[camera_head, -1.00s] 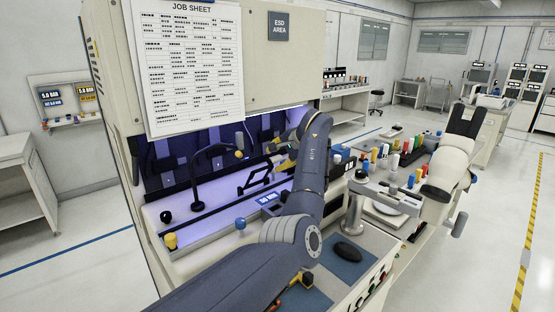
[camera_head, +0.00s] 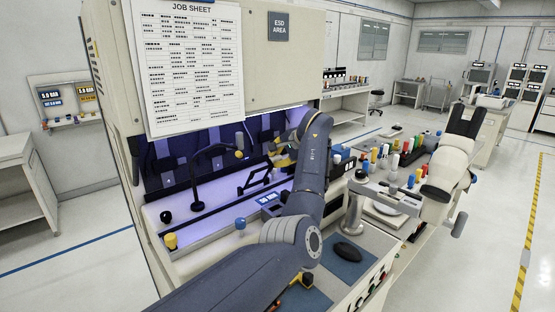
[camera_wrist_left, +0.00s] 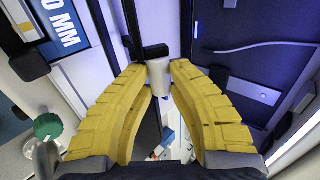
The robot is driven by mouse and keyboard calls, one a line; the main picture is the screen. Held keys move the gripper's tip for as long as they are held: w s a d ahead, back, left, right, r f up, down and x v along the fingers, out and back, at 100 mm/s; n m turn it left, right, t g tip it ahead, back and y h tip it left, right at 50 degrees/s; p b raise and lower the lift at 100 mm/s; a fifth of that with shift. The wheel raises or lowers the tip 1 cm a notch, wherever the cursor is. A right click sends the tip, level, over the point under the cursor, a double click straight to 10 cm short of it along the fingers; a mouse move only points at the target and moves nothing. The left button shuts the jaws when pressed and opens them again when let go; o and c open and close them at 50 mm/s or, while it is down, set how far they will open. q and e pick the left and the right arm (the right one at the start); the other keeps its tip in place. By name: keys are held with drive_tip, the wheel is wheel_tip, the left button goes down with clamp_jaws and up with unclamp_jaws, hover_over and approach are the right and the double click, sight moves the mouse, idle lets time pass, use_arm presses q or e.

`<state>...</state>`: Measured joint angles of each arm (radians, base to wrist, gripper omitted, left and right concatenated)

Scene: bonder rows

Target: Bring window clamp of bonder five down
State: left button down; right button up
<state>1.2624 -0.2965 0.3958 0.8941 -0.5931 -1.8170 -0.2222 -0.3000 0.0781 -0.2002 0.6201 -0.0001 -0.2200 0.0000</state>
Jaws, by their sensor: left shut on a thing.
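My left gripper (camera_head: 279,160) reaches into the lit bay of the bonder in the head view, its yellow fingers partly hidden by my own wrist. In the left wrist view, its two yellow ridged fingers (camera_wrist_left: 158,85) stand on either side of a pale cylindrical knob with a black top (camera_wrist_left: 157,66), and are shut on it. A black open frame (camera_head: 258,181) stands tilted in the bay, left of the gripper. I cannot tell from its look whether it is the window clamp. My right gripper is not in view.
A black gooseneck lamp (camera_head: 196,180) and a blue ball knob (camera_head: 240,224) stand left of my arm. A microscope (camera_head: 447,175) is on the right. A job sheet (camera_head: 190,65) hangs above the bay. A green knob (camera_wrist_left: 47,127) shows in the left wrist view.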

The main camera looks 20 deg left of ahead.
use_arm(q)
drive_tip(key=shift+s+d+f+t+y, duration=0.55)
drive_tip(key=shift+d+f+y, duration=0.2)
drive_tip(key=shift+y, duration=0.2)
drive_tip(key=shift+s+d+f+t+y, duration=0.4)
drive_tip(key=shift+d+f+t+y, duration=0.15)
drive_tip(key=shift+d+f+y, duration=0.3)
drive_tip(key=shift+s+d+f, duration=0.3)
drive_tip(key=shift+d+f, duration=0.15)
drive_tip(key=shift+f, duration=0.35)
drive_tip(key=c, duration=1.2)
unclamp_jaws()
drive_tip(key=shift+r, duration=0.15)
wheel_tip(320, 180, up, 10)
